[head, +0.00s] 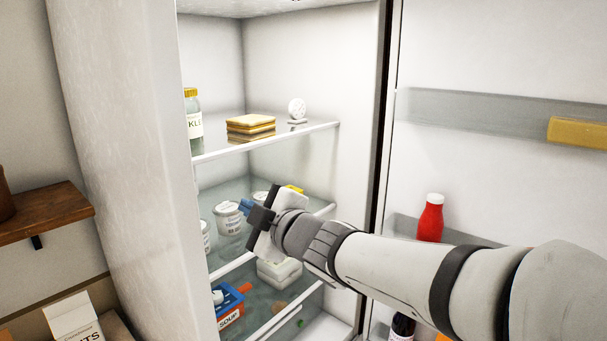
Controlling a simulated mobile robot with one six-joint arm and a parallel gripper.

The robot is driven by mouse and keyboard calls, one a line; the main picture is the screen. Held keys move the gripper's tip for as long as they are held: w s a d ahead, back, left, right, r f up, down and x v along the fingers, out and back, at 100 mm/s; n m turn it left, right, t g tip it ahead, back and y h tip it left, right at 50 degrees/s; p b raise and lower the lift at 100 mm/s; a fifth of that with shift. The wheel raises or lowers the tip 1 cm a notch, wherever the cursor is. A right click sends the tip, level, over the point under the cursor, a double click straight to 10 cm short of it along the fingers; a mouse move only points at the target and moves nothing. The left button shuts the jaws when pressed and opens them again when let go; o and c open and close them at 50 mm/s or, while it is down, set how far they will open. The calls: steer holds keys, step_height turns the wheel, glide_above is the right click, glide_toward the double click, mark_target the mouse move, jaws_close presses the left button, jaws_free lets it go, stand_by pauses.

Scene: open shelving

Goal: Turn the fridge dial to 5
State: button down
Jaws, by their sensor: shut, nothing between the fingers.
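The fridge dial (297,108) is a small round white knob at the back right of the fridge interior, just above the upper shelf. Its numbers and setting are too small to read. My gripper (246,207) is shut and empty, with blue fingertips pointing left. It is inside the fridge, below and to the left of the dial and apart from it, in front of the middle shelf. My arm reaches in from the lower right. The fridge (310,180) stands open, with its door (490,170) swung to the right.
The upper glass shelf (270,140) holds a yellow-capped bottle (194,125) and stacked slices (250,127). White tubs (228,218) stand near my gripper. A soup carton (230,308) lies lower. The door holds a red bottle (431,219) and a yellow block (578,132). A wooden shelf (45,213) is at left.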

steer(key=w+a+r+n+g+y+b, duration=0.1)
steer(key=w+a+r+n+y, duration=0.1)
steer(key=a, duration=0.7)
steer(key=shift+w+r+n+y, duration=0.25)
steer(key=shift+w+n+y, duration=0.05)
steer(key=shift+w+n, duration=0.1)
steer(key=shift+s+r, duration=0.1)
steer(key=shift+s, duration=0.05)
stand_by(0.5)
steer(key=shift+s+a+f+b, duration=0.2)
steer(key=shift+f+b, duration=0.1)
steer(key=shift+b, duration=0.75)
steer(key=shift+w+d+f, duration=0.2)
steer(key=shift+w, duration=0.05)
steer(key=v, duration=0.6)
